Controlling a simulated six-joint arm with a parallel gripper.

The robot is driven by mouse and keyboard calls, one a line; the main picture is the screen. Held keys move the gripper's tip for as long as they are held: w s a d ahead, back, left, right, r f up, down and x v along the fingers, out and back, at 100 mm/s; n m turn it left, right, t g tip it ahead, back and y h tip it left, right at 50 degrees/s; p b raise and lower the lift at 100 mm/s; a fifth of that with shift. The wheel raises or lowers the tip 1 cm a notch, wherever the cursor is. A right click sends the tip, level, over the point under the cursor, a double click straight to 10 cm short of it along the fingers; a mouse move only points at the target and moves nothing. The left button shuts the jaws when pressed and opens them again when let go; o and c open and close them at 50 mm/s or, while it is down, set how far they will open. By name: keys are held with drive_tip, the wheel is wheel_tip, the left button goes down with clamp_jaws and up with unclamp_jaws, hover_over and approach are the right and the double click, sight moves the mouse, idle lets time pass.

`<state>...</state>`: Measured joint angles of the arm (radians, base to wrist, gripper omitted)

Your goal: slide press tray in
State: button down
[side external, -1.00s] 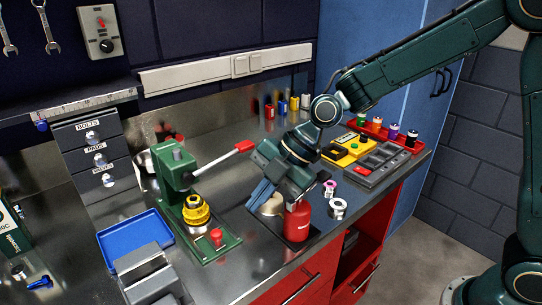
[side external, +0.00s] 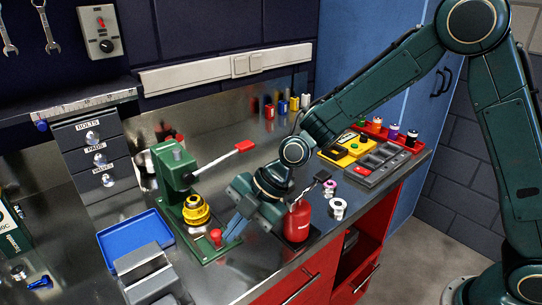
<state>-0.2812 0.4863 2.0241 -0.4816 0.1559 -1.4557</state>
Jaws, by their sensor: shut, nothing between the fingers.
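The green press (side external: 174,168) stands on the steel bench with its red-tipped lever (side external: 246,146) pointing up and right. Its green tray (side external: 196,247) sticks out at the front, toward the camera. A yellow round part (side external: 196,210) sits on it below the press head. A red knob (side external: 216,236) stands at the tray's front end. My gripper (side external: 233,232) is shut and empty, pointing down just right of the red knob. I cannot tell whether the fingers touch the knob or tray.
A red bottle (side external: 297,222) stands close right of my gripper, with silver rings (side external: 338,208) beyond it. A blue tray (side external: 143,240) and a grey block (side external: 147,272) lie left of the press. Bare bench lies in front of the tray.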

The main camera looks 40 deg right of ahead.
drive_tip(key=shift+w, duration=2.7)
drive_tip(key=shift+w+d, duration=0.1)
drive_tip(key=shift+d, duration=0.05)
drive_tip(key=shift+r, duration=0.15)
drive_tip(key=v, duration=0.9)
drive_tip(key=shift+s+d+r, duration=0.15)
drive_tip(key=shift+s+r, duration=0.1)
drive_tip(key=shift+s, duration=0.2)
